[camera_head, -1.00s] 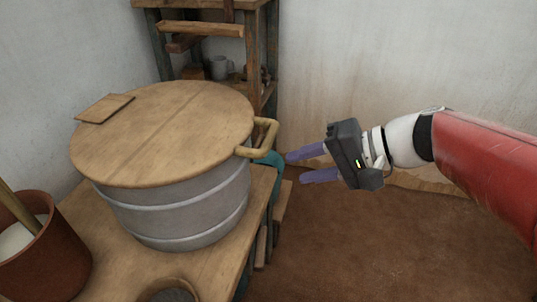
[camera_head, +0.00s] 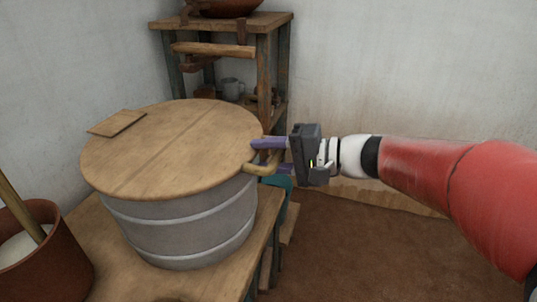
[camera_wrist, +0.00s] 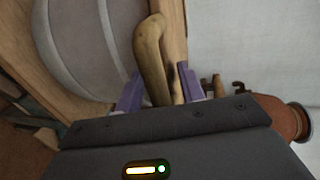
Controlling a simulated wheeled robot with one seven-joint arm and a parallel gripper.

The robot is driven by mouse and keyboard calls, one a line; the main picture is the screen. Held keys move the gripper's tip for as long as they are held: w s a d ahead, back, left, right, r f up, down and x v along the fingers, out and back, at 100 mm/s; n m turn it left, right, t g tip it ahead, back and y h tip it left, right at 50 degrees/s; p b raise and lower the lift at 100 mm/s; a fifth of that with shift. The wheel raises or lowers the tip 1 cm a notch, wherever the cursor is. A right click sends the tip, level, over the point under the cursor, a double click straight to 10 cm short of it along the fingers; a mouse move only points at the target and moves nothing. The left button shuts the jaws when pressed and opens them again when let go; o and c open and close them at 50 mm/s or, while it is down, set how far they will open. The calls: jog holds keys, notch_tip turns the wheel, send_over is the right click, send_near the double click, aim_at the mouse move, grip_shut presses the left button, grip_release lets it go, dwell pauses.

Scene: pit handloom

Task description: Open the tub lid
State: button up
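The tub (camera_head: 190,232) is a grey banded vessel on a wooden bench. Its round wooden lid (camera_head: 175,145) lies flat on top. A light wooden handle (camera_head: 258,170) sticks out from the lid's right edge. My gripper (camera_head: 268,155) is at this handle, with its purple fingers reaching over it from the right. In the wrist view the handle (camera_wrist: 150,60) passes between the two parted fingers (camera_wrist: 160,93). A gap shows beside the handle, so the fingers do not look closed on it.
A wooden shelf (camera_head: 222,22) with a grey mug (camera_head: 231,88) stands behind the tub. A brown pot (camera_head: 45,262) with a stick is at the lower left. A teal object (camera_head: 284,184) is below the handle.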

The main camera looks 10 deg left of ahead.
jog(key=shift+f, duration=0.15)
grip_shut()
